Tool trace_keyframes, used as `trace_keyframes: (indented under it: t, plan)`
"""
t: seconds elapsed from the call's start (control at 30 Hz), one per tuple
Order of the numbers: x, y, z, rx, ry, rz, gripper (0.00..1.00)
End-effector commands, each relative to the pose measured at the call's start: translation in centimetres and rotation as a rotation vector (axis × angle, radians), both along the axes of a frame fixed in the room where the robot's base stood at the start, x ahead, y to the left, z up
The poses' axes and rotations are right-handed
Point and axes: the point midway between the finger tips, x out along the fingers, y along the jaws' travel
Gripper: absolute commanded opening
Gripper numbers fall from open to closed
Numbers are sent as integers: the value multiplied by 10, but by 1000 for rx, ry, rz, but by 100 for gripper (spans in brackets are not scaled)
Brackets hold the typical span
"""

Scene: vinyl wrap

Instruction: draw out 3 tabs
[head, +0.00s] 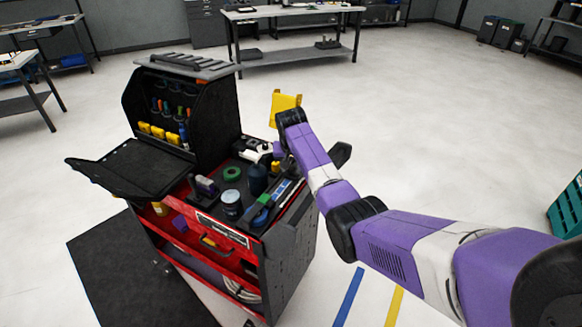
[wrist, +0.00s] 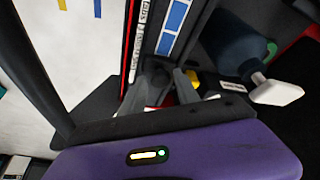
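In the wrist view, a dark holder carries a white strip with blue squares (wrist: 174,22). A white label (wrist: 139,40) beside it seems to read "tabs". In the head view, a blue and white strip (head: 283,187) lies near the right edge of the cart top, probably the same one. My gripper (wrist: 163,80) points toward the near end of this holder. Its two grey fingers stand apart, with nothing clearly held between them. Whether they touch the holder is unclear. In the head view, my gripper is over the cart top and mostly hidden by my purple arm.
The red and black tool cart (head: 291,262) holds a green tape roll (head: 232,173), a jar (head: 231,204) and a dark blue cylinder (head: 257,180). In the wrist view, a white-handled tool (wrist: 277,92) lies right of the fingers. A yellow object (head: 284,106) shows behind my arm.

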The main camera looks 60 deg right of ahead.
Motion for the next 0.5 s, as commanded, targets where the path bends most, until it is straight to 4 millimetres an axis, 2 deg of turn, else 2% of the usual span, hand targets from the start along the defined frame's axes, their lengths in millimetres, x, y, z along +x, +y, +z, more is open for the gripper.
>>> trace_keyframes:
  t: [0.27,0.5]
  plan:
    - [0,2,6,-2,-3,1,38]
    - [-6,12,36,-4,-5,1,38]
